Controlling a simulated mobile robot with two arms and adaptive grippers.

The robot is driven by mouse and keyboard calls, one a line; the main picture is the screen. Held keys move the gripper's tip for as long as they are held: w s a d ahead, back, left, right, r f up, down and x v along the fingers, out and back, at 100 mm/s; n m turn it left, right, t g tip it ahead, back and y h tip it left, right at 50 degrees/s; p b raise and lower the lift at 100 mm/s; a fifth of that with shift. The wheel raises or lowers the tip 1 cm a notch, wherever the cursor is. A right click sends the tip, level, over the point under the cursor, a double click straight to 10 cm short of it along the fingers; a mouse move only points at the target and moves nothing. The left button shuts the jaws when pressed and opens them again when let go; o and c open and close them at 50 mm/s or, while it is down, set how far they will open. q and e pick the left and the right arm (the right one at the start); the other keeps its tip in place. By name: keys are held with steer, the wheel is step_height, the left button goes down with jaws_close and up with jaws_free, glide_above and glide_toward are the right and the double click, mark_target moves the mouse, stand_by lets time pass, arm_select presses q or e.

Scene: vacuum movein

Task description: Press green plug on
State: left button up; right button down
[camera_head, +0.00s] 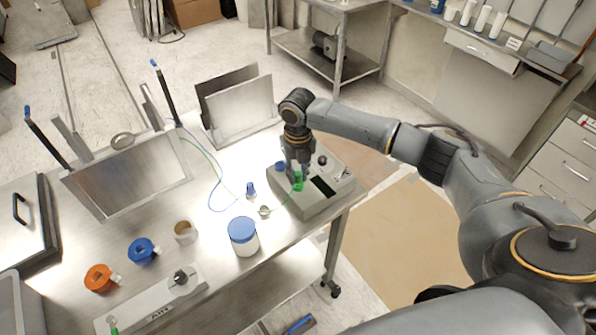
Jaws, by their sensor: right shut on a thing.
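My right gripper (297,172) reaches down from above and is shut on the green plug. The fingers hide part of the plug, so I cannot tell how deep it sits on the box. A blue plug or knob (281,167) is just left of the fingers on the box. My left gripper does not show.
A white jar with a blue lid (243,236) stands left of the box. A small blue-topped item (250,190) and a small metal piece (264,211) lie nearby. A metal plate stand (238,107) is behind. Orange (100,279) and blue (143,250) spools are at the left front.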

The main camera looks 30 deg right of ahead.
steer(key=shift+f, duration=0.35)
stand_by(0.6)
steer(key=shift+f+p, duration=0.15)
steer(key=shift+p, duration=0.5)
stand_by(1.7)
steer(key=shift+s+f, duration=0.25)
steer(key=shift+f, duration=0.05)
stand_by(1.1)
steer(key=c, duration=1.1)
jaws_free()
steer(key=shift+w, duration=0.2)
steer(key=o, duration=0.5)
steer(key=shift+r, duration=0.15)
steer(key=shift+c, duration=0.2)
steer(key=shift+r, duration=0.1)
